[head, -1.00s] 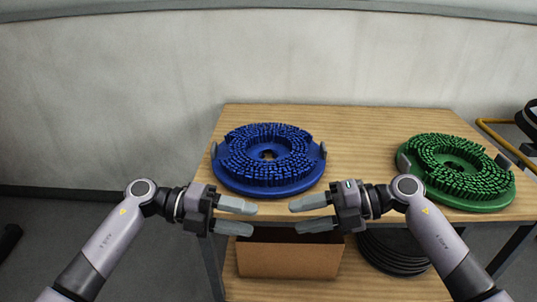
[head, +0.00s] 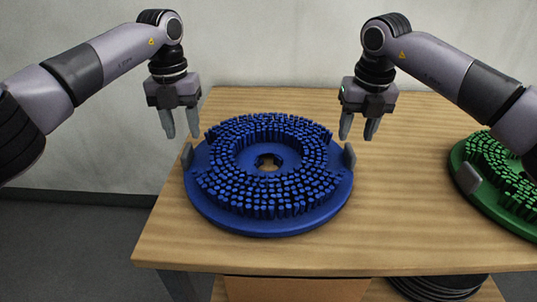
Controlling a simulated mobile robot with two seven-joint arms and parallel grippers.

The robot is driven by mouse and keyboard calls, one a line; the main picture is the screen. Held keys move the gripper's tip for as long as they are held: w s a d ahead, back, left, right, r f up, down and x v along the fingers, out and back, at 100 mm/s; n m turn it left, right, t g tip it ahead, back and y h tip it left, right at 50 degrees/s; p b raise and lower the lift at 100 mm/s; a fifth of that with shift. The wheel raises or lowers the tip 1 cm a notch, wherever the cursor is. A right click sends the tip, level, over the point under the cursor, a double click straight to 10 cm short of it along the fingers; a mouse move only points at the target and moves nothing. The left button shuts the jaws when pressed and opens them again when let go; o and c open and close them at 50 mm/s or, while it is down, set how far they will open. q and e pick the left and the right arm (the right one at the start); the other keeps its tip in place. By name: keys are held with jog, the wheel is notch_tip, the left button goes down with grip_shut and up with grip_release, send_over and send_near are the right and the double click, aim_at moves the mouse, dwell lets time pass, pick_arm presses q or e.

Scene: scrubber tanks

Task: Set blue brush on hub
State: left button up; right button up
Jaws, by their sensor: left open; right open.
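The blue brush (head: 270,222) is a round disc lying bristles up on the wooden table, with a hole in its middle. It has a grey tab on its left edge (head: 187,155) and another on its right edge (head: 349,156). My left gripper (head: 181,135) points down, open and empty, above the left tab. My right gripper (head: 358,136) points down, open and empty, above and near the right tab. Neither visibly holds the brush. I see no hub in this view.
A green brush (head: 501,178) lies at the right of the wooden table (head: 410,220), partly behind my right arm and cut by the picture edge. A cardboard box (head: 295,289) and black coiled rings (head: 437,287) are below. A pale wall stands behind.

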aim_at(186, 149)
pick_arm(q)
jog(key=shift+w+a+r, duration=0.25)
jog(key=shift+w, duration=0.1)
pick_arm(e)
jog(key=shift+w+d+r, duration=0.15)
jog(key=shift+w+d, duration=0.05)
jog(key=shift+w, duration=0.15)
jog(key=shift+s, duration=0.1)
pick_arm(q)
jog(key=shift+s, duration=0.1)
jog(key=shift+f, duration=0.35)
pick_arm(e)
jog(key=shift+f, duration=0.3)
pick_arm(q)
notch_tip(186, 149, down, 6)
jog(key=shift+f, duration=0.25)
pick_arm(e)
jog(key=f, duration=0.4)
jog(key=w+f, duration=0.1)
jog(key=f, duration=0.1)
jog(key=shift+f, duration=0.25)
